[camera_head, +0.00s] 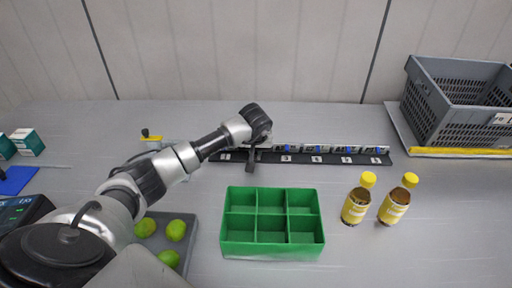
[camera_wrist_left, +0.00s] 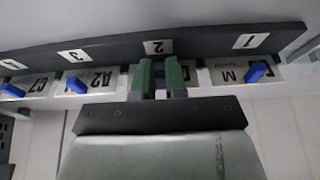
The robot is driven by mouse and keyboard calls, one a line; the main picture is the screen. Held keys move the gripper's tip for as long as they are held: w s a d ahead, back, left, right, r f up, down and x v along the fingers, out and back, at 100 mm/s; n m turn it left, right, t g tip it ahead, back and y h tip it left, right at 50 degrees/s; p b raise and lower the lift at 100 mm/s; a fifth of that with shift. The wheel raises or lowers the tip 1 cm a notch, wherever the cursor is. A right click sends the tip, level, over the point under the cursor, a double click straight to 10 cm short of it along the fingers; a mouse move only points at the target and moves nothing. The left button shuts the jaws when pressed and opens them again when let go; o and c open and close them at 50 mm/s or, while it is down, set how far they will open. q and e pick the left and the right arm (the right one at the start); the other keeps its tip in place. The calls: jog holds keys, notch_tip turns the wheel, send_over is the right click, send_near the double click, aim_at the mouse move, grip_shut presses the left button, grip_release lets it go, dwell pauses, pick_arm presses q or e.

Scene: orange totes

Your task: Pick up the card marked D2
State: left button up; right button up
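Several white cards with blue tabs stand along a dark numbered rack (camera_head: 330,158) at the back of the table. In the left wrist view the rack (camera_wrist_left: 205,45) appears upside down. A card marking that looks like D2 (camera_wrist_left: 100,79) lies just left of my left gripper (camera_wrist_left: 160,78), near the label 3. My left gripper (camera_head: 250,160) is at the rack by the label 2, its two green fingers side by side with a narrow gap. My right gripper is not in view.
A green divided box (camera_head: 272,252) stands in front of the rack. Two yellow-capped bottles (camera_head: 356,204) (camera_head: 394,205) stand right of it. A grey crate (camera_head: 455,100) is at the back right. Limes (camera_head: 176,230) lie on a grey tray under my left arm.

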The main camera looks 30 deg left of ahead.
pick_arm(q)
grip_shut()
